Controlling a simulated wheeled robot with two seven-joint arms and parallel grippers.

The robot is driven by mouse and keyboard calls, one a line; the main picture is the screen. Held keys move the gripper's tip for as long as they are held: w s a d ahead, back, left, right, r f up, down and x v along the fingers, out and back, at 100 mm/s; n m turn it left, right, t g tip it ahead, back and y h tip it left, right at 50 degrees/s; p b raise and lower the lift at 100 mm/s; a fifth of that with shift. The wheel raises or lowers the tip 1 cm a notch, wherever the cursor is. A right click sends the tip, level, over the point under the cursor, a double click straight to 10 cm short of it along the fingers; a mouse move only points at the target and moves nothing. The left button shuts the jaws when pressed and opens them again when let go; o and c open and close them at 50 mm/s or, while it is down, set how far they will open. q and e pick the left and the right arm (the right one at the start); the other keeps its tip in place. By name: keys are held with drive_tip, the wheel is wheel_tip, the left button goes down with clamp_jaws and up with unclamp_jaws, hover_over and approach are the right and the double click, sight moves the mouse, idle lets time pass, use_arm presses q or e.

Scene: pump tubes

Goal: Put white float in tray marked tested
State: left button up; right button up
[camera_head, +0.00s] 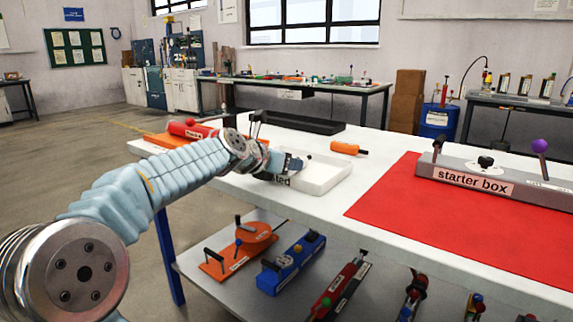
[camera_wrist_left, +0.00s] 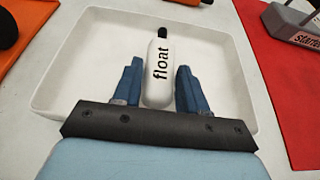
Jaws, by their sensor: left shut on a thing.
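The white float (camera_wrist_left: 159,75), lettered "float" and with a black tip, is inside the white tray's outline in the left wrist view. My left gripper (camera_wrist_left: 156,88) has a blue finger on each side of it and is shut on it. The white tray (camera_wrist_left: 75,75) is shallow with raised walls; it also shows in the head view (camera_head: 330,181) on the white table. In the head view my left gripper (camera_head: 291,166) is over the tray's left part and hides the float. Whether the float touches the tray floor is unclear. My right gripper is out of view.
An orange part (camera_head: 346,147) with a black end lies just behind the tray. A red mat (camera_head: 400,210) and a grey starter box (camera_head: 500,182) are to the right. A red cylinder (camera_head: 190,129) lies behind my left arm. Several pump parts sit on the lower shelf.

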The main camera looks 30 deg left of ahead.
use_arm(q)
drive_tip(key=shift+f, duration=0.15)
drive_tip(key=o, duration=1.1)
drive_tip(key=shift+c, duration=0.2)
drive_tip(key=shift+r, duration=0.2)
drive_tip(key=v, duration=1.2)
drive_tip(key=shift+f, duration=0.1)
